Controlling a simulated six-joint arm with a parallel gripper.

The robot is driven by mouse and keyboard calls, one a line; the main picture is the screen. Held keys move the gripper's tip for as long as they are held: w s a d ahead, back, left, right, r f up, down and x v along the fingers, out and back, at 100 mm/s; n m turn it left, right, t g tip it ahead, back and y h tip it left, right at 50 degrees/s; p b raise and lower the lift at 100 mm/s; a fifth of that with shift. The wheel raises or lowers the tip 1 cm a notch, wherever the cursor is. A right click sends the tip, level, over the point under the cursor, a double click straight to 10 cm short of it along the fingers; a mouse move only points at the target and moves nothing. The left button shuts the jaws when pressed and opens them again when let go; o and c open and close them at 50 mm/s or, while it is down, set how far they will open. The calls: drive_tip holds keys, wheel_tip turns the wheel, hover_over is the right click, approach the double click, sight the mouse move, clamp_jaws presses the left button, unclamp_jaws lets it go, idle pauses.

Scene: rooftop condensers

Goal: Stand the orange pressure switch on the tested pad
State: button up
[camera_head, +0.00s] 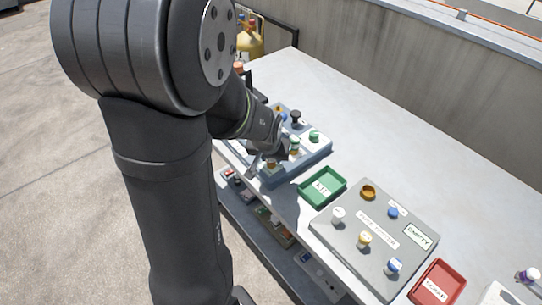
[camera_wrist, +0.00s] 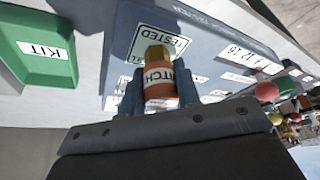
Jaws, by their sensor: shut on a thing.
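The orange pressure switch (camera_wrist: 160,84) has a brass top and a white label ending in "ITCH". My gripper (camera_wrist: 158,92) is shut on it, with a dark finger on each side in the wrist view. The white TESTED label (camera_wrist: 176,46) lies just beyond the switch, which partly covers it, on the blue-grey board (camera_wrist: 202,40). I cannot tell whether the switch touches the board. In the head view my gripper (camera_head: 268,162) is at the near left edge of this board (camera_head: 304,167), and my arm hides part of it.
Several coloured knobbed parts stand on the blue-grey board, including a green one (camera_head: 314,136) and a black one (camera_head: 295,117). A green KIT tray (camera_head: 341,173) is close by. A grey board (camera_head: 408,265) with parts and a red SCRAP tray (camera_head: 455,275) lie further right. The far bench top is clear.

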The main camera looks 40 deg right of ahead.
drive_tip(key=shift+f, duration=0.15)
drive_tip(key=o, duration=1.1)
drive_tip(key=v, duration=1.2)
drive_tip(key=shift+d, duration=0.1)
drive_tip(key=x, duration=1.2)
